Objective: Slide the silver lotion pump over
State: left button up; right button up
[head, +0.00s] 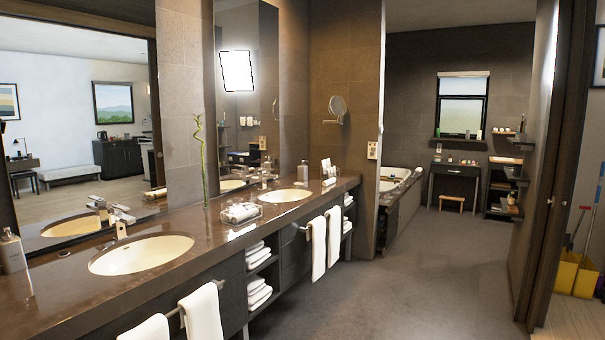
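A silver-grey lotion pump bottle (12,251) stands upright on the dark vanity counter (75,290) at the far left of the head view. It is left of the near oval sink (141,254) and close to the mirror. Its left side is near the picture's edge. Neither of my grippers shows in the view, and nothing is touching the pump in what I can see.
A chrome faucet (120,222) stands behind the near sink. A glass tray (242,212) and a second sink (286,195) sit farther along. White towels (201,316) hang on the counter's front. The floor (400,270) to the right is clear.

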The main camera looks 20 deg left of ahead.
aim_at(301, 169)
jog(key=i+u, duration=0.15)
jog(key=i, duration=4.4)
jog(key=i+u, duration=0.1)
jog(key=i, duration=0.55)
jog(key=i+l+u, duration=0.1)
jog(key=i, duration=0.5)
jog(key=i+l+u, duration=0.1)
jog(key=i, duration=0.55)
